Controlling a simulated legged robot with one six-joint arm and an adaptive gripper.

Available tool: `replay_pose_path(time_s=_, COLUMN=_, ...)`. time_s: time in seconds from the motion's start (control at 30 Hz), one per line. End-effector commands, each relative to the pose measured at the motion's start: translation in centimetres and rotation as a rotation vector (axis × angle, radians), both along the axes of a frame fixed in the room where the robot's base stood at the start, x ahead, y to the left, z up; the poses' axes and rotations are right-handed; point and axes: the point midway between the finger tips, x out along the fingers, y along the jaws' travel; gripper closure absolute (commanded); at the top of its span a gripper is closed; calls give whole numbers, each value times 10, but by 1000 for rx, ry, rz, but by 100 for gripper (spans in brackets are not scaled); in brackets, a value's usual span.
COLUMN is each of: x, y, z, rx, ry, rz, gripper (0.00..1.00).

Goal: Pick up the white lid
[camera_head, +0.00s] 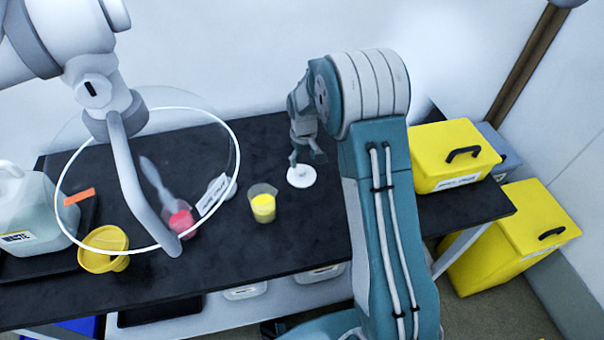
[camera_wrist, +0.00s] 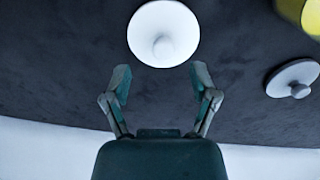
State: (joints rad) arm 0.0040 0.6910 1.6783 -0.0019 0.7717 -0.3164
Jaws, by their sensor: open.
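The white lid (camera_head: 301,177) is a round disc lying on the black bench top. In the wrist view the white lid (camera_wrist: 163,25) shows near the top with a small round knob. My gripper (camera_head: 306,160) is just above and behind the lid, pointing down. In the wrist view my gripper (camera_wrist: 160,70) has its two fingers spread apart with nothing between them. The lid is ahead of the fingertips, roughly centred between them. I cannot tell the exact height of the fingers above it.
A beaker of yellow liquid (camera_head: 263,206) stands left of the lid. A second pale disc with a knob (camera_wrist: 293,79) lies right in the wrist view. A clear hood ring (camera_head: 236,150) hangs left over a red-filled flask (camera_head: 180,219). A yellow box (camera_head: 450,160) sits right.

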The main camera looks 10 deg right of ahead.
Motion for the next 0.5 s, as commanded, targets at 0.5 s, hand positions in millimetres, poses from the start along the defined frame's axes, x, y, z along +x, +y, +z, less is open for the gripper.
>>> replay_pose_path(time_s=0.5, x=0, y=1, z=-50, rx=2, ry=0, rz=0, gripper=25)
